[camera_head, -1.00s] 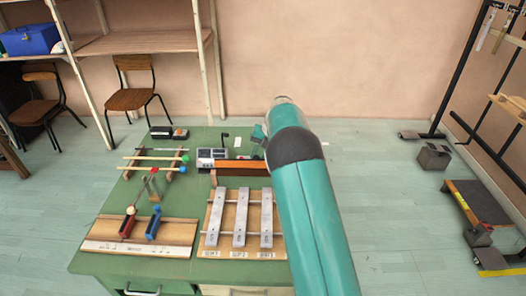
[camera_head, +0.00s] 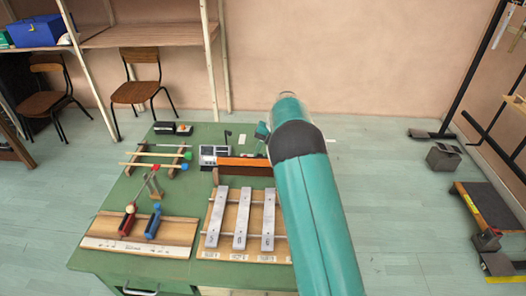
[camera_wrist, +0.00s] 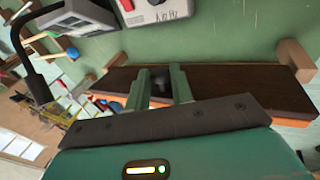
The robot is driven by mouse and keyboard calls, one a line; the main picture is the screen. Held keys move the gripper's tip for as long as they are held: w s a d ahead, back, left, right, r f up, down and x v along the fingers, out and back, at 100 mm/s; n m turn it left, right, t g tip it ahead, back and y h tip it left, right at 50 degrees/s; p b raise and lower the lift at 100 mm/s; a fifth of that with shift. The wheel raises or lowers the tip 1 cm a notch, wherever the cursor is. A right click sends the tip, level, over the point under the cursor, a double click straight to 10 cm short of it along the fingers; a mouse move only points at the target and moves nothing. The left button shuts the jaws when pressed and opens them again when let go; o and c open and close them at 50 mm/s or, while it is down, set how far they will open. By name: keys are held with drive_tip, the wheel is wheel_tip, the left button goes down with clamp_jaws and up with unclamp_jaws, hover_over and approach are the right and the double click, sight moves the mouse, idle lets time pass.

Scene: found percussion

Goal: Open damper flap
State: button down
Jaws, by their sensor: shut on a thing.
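The damper flap (camera_head: 243,163) is a long strip with an orange edge and a dark brown face, behind the metal bars (camera_head: 241,218) on the green table. In the wrist view the flap (camera_wrist: 225,90) runs across the picture between wooden end blocks. My gripper (camera_wrist: 160,82) is at the flap, with its two green fingers either side of a small dark piece, which looks like a knob on it. The fingers are shut on that piece.
A grey box with a dial (camera_head: 213,153) stands just left of the flap, and a black bent rod (camera_wrist: 28,60) rises near it. Beaters on a rack (camera_head: 155,160) and a board with red and blue handles (camera_head: 180,235) fill the table's left side.

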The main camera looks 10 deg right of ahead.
drive_tip(key=c, duration=1.3)
unclamp_jaws()
drive_tip(key=shift+o, duration=0.2)
drive_tip(key=v, duration=1.3)
drive_tip(key=shift+d+r, duration=0.2)
drive_tip(key=shift+r, duration=0.15)
